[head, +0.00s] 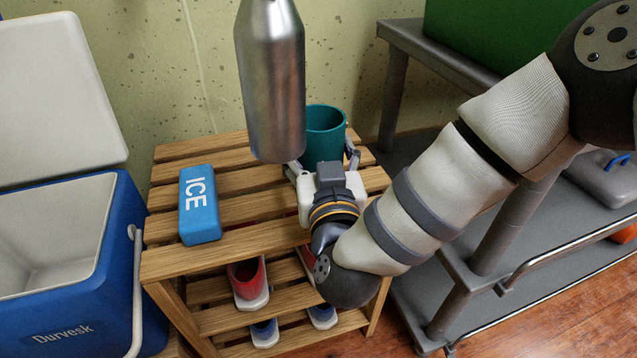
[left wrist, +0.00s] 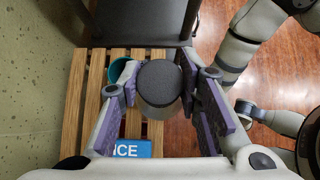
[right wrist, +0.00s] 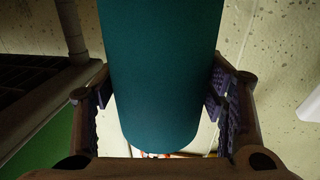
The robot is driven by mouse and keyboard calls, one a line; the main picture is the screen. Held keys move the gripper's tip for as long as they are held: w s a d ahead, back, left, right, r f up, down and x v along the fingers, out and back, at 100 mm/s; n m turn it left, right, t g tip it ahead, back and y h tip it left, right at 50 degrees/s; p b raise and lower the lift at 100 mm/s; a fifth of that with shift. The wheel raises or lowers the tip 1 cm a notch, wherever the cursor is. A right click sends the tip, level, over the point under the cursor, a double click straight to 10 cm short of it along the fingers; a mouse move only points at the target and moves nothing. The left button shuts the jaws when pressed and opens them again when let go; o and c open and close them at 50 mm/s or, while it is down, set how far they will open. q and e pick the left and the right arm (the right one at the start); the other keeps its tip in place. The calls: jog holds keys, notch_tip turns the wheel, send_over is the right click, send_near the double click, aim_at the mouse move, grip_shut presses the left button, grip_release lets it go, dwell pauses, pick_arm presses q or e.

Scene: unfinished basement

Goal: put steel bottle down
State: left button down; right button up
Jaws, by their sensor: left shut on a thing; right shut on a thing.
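The steel bottle (head: 271,85) hangs upright at the top of the head view, its base in front of the wall and the wooden rack. In the left wrist view my left gripper (left wrist: 165,88) is shut on the bottle, with its dark round cap (left wrist: 159,82) between the purple pads. My left gripper does not show in the head view. My right gripper (head: 323,168) is shut on a teal cup (head: 325,130) at the right end of the rack top. The cup fills the middle of the right wrist view (right wrist: 160,75). Whether it touches the slats is hidden.
The slatted rack (head: 245,238) holds a blue ICE pack (head: 199,205) at the left, with bare slats beside it. Shoes (head: 248,280) sit on its lower shelves. An open blue cooler (head: 60,320) stands left, a grey cart (head: 440,268) right.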

aim_at(272, 64)
pick_arm(q)
jog(key=w+d+r+n+t+y, duration=0.1)
jog(key=w+d+n+t+y, duration=0.1)
jog(key=w+n, duration=0.25)
jog(key=w+d+r+n+t+y, duration=0.1)
jog(key=w+d+r+n+t, duration=0.15)
jog(key=w, duration=0.35)
pick_arm(e)
jog(key=shift+f, duration=0.1)
pick_arm(q)
notch_tip(272, 64, down, 19)
jog(key=shift+n, duration=0.3)
jog(key=shift+w, duration=0.1)
jog(key=c, duration=1.2)
grip_release()
jog(key=shift+f, duration=0.15)
jog(key=v, duration=1.2)
jog(key=shift+d+r, duration=0.15)
jog(key=shift+r, duration=0.05)
